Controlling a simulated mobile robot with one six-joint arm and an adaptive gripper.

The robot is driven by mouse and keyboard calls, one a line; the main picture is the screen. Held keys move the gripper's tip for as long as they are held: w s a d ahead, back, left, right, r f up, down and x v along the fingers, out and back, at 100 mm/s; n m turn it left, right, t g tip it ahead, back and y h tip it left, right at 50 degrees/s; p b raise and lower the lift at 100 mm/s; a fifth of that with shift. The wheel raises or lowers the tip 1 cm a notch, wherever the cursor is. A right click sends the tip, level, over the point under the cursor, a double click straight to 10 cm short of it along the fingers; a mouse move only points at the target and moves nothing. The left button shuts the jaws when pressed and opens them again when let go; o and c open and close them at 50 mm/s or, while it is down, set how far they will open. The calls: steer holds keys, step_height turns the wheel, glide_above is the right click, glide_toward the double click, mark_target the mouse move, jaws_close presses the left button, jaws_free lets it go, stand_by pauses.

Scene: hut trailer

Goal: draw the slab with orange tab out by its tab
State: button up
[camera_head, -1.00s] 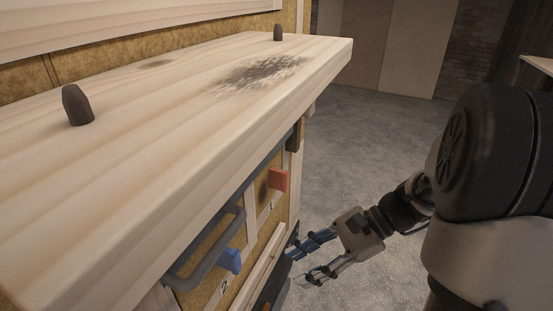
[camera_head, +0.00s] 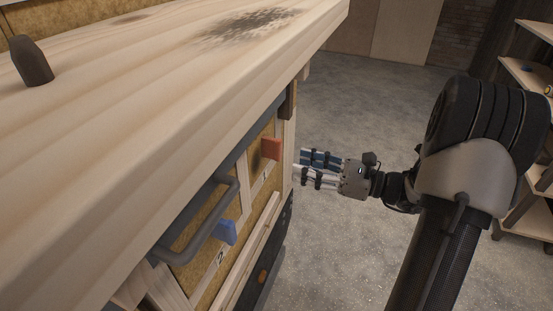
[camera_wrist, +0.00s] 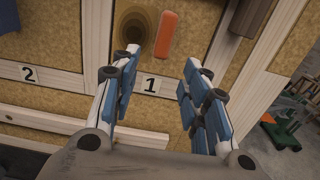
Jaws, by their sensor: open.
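The orange tab (camera_head: 270,149) sticks out from the slab (camera_head: 257,168) in the wall under the wooden shelf, above a label marked 1. In the wrist view the orange tab (camera_wrist: 167,34) stands upright at top centre, beside a dark round burn mark. My gripper (camera_head: 302,168) is to the right of the tab and slightly lower, apart from it. In the wrist view my gripper (camera_wrist: 160,75) is open and empty, with its blue-padded fingers on either side of the label 1 and the tab beyond them.
A blue tab (camera_head: 226,232) sits by label 2, nearer the camera. A grey handle bar (camera_head: 205,222) hangs beneath the shelf (camera_head: 150,120), whose front edge overhangs the tabs. The floor (camera_head: 350,230) right of the wall is clear. Shelving (camera_head: 530,75) stands at far right.

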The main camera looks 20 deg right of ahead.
mark_target(274, 159)
steer(key=x, duration=0.8)
steer(key=shift+w+a, duration=0.25)
steer(key=shift+c, duration=0.2)
jaws_close()
